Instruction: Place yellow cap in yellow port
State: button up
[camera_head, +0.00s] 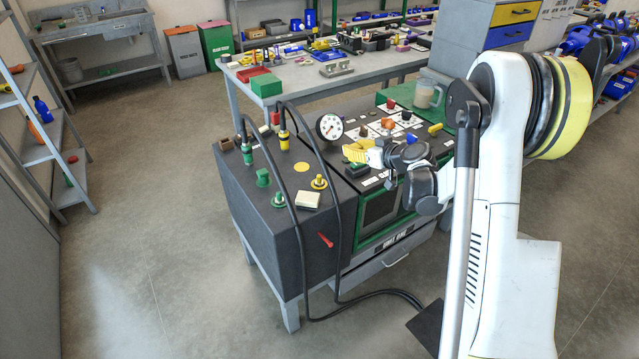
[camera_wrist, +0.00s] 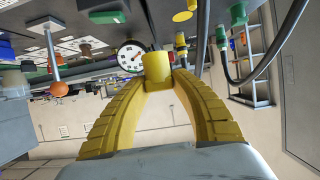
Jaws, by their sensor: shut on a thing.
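In the wrist view, my gripper (camera_wrist: 158,80) is shut on a yellow cap (camera_wrist: 157,66), a short cylinder held between its two yellow fingertips. In the head view, my gripper (camera_head: 357,151) is over the cart's right part, near the gauge; the cap blends with the yellow fingers there. A yellow ringed fitting with an upright stem (camera_head: 319,182), which looks like the yellow port, is on the dark cart top, in front and left of my gripper. A flat yellow disc (camera_head: 302,167) lies behind it. The cap is apart from both.
A pressure gauge (camera_head: 329,127) stands close to my gripper. Black hoses rise from a green connector (camera_head: 248,150) and a yellow connector (camera_head: 284,138) and arch over the cart (camera_head: 240,205). A green cap (camera_head: 263,178) and a beige block (camera_head: 308,200) are near the yellow fitting.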

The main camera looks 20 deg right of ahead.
jog(key=shift+s+a+f+b, duration=0.4)
jog(key=shift+s+a, duration=0.1)
jog(key=shift+s, duration=0.15)
jog(key=b, duration=0.4)
send_over(319, 176)
notch_tip(319, 176, down, 6)
jog(key=shift+w+d+f, duration=0.1)
jog(key=shift+f, duration=0.05)
notch_tip(319, 176, down, 4)
jog(key=shift+f+b, duration=0.1)
jog(key=shift+b, duration=1.15)
jog(key=shift+r, duration=0.2)
jog(key=shift+f, duration=0.15)
jog(key=o, duration=0.8)
